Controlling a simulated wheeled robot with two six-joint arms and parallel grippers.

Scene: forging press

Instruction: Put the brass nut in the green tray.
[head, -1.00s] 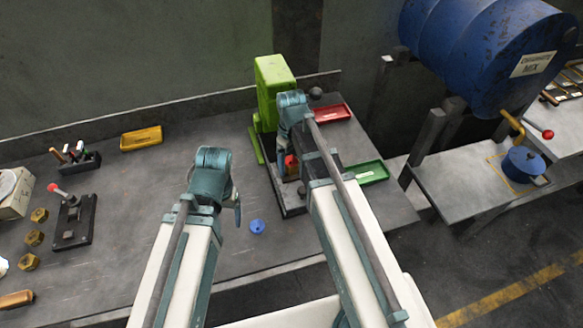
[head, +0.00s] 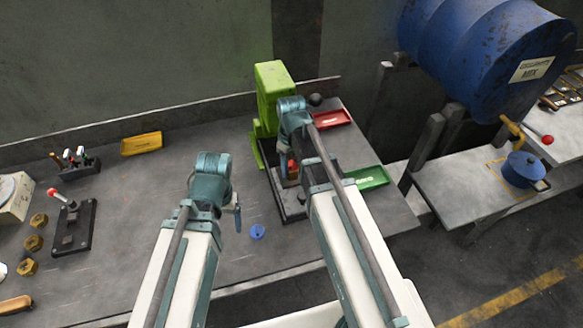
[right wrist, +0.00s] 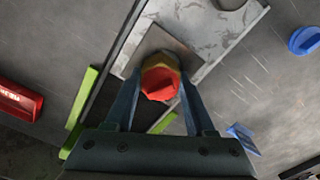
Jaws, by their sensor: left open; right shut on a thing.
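My right gripper (right wrist: 158,92) is shut on a brass-coloured hexagonal nut with a red top (right wrist: 160,76), over the press's metal base plate (right wrist: 222,30). In the head view the right gripper (head: 290,172) is in front of the green press, and the red of the piece (head: 293,168) shows beside it. Whether the piece touches the plate I cannot tell. The green tray (head: 367,177) lies to the right of the press, partly behind my right arm. My left gripper (head: 238,214) is open and empty over the bench.
The green press (head: 270,85) stands at the back, with a red tray (head: 331,119) to its right. A blue piece (head: 257,231) lies near my left gripper. Several brass nuts (head: 33,243) and a lever fixture (head: 73,228) are at left. A yellow tray (head: 141,144) lies behind.

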